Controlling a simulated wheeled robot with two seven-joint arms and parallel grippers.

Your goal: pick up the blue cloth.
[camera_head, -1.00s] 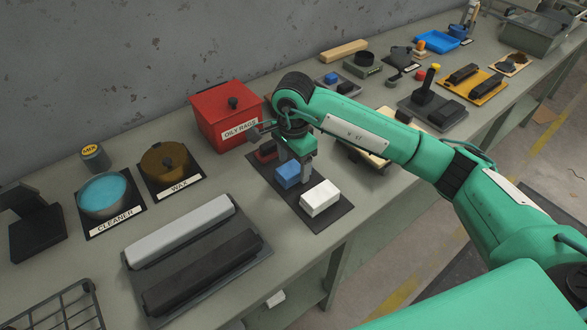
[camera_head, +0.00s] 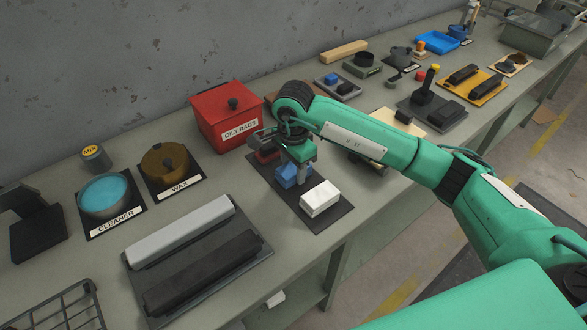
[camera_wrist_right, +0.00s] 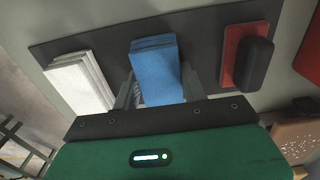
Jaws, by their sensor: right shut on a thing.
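The blue cloth (camera_head: 284,176) is a folded stack in the middle of a dark mat (camera_head: 330,218) on the bench. It also shows in the right wrist view (camera_wrist_right: 155,62). My right gripper (camera_head: 298,172) is down at the cloth, pointing at the bench, and partly covers it in the head view. In the right wrist view its fingers (camera_wrist_right: 158,90) stand on either side of the cloth and are shut on it. The cloth still appears to rest on the mat. My left gripper is in neither view.
A white folded cloth (camera_head: 320,197) and a red-and-black block (camera_head: 265,155) flank the blue cloth. The red OILY RAGS bin (camera_head: 215,130) stands close behind. Wax and cleaner pots (camera_head: 166,168) are left; a two-bar tray (camera_head: 190,258) is at front left.

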